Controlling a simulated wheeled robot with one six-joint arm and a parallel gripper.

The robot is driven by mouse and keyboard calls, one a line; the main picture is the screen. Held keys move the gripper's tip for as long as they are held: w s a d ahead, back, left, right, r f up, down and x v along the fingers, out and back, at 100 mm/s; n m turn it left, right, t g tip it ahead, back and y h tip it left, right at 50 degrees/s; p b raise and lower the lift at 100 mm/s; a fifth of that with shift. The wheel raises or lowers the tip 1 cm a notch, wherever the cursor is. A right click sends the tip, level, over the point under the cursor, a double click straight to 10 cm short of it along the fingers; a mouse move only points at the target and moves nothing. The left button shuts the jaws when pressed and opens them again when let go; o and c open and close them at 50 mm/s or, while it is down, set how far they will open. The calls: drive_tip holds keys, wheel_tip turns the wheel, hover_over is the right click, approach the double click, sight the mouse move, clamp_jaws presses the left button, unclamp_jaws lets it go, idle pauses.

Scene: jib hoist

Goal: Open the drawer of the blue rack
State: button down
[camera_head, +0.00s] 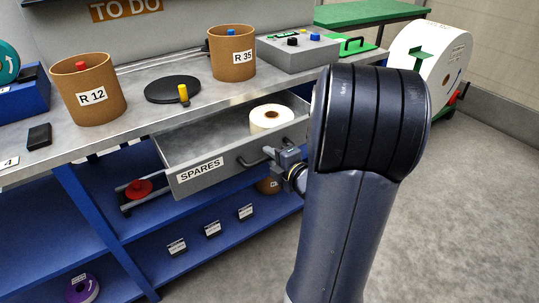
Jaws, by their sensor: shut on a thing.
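The grey drawer (195,178) labelled SPARES sits under the metal worktop of the blue rack (83,217). It stands open, pulled well out toward me, and its inside shows. A white roll with a brown core (271,118) lies in its right part. My gripper (272,154) is at the right of the drawer front, shut on the dark drawer handle (253,161). My arm comes in from the right and hides the drawer's right end and part of the rack behind it.
Brown tubs R 12 (88,97) and R 35 (233,57), a black disc (173,90) and a grey control box (297,49) stand on the worktop. Small labelled blocks (212,230) sit on the lower shelf. A large white reel (437,60) stands behind my arm. Floor at right is clear.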

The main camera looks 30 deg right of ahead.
drive_tip(key=c, duration=1.5)
unclamp_jaws()
drive_tip(key=s, duration=0.3)
drive_tip(key=s+r+p, duration=0.1)
drive_tip(key=s, duration=0.3)
drive_tip(key=s+r, duration=0.1)
drive_tip(key=s, duration=0.2)
drive_tip(key=shift+s+d, duration=0.2)
drive_tip(key=shift+s, duration=0.1)
drive_tip(key=shift+w+a+f+b, duration=0.15)
drive_tip(key=shift+w+f, duration=0.2)
drive_tip(key=shift+w, duration=1.45)
drive_tip(key=shift+w+d+f+b, duration=0.1)
drive_tip(key=shift+w+f+b, duration=0.15)
drive_tip(key=shift+w, duration=1.5)
drive_tip(key=shift+w+a+f+b, duration=0.1)
drive_tip(key=shift+w+f, duration=0.3)
drive_tip(key=shift+w, duration=1.4)
